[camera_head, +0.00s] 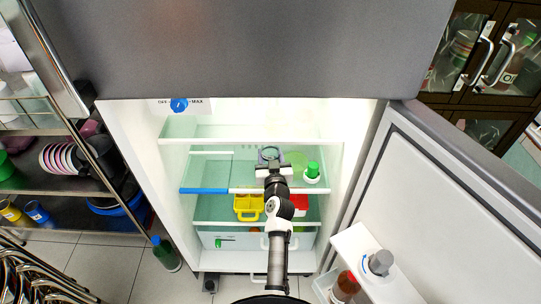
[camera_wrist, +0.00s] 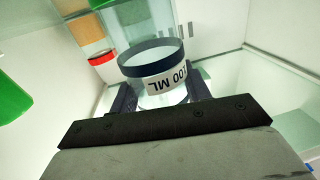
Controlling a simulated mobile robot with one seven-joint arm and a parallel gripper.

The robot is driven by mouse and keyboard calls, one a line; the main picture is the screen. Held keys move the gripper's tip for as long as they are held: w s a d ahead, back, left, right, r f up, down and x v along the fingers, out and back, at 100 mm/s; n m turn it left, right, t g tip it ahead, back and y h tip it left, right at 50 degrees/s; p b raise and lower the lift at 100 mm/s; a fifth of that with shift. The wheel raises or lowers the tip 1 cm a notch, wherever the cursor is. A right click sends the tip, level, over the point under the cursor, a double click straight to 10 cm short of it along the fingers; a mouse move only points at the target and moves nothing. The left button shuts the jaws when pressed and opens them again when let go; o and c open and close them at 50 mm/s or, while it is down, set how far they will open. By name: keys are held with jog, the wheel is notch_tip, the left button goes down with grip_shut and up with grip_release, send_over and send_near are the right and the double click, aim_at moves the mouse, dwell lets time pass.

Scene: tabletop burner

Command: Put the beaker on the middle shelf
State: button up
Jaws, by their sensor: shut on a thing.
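The beaker (camera_wrist: 152,68) is clear with a dark rim band and a "100 ML" label. In the wrist view it stands between the two fingers of my gripper (camera_wrist: 160,98), which is shut on it. In the head view my gripper (camera_head: 270,167) reaches into the open fridge, and the beaker (camera_head: 268,153) shows just beyond it, partly hidden. The beaker is at the glass middle shelf (camera_head: 215,173); I cannot tell whether it touches the shelf.
A yellow container (camera_head: 248,207) and a red thing (camera_head: 300,203) sit below. The shelf's left part is clear. The fridge door (camera_head: 450,220) stands open at right.

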jog(key=shift+w+f, duration=0.1)
jog(key=o, duration=1)
jog(key=shift+r, duration=0.2)
jog(key=s+d+b, duration=0.1)
jog(key=s+b, duration=0.2)
jog(key=s, duration=0.9)
jog(key=shift+d, duration=0.3)
jog(key=shift+s+f, duration=0.1)
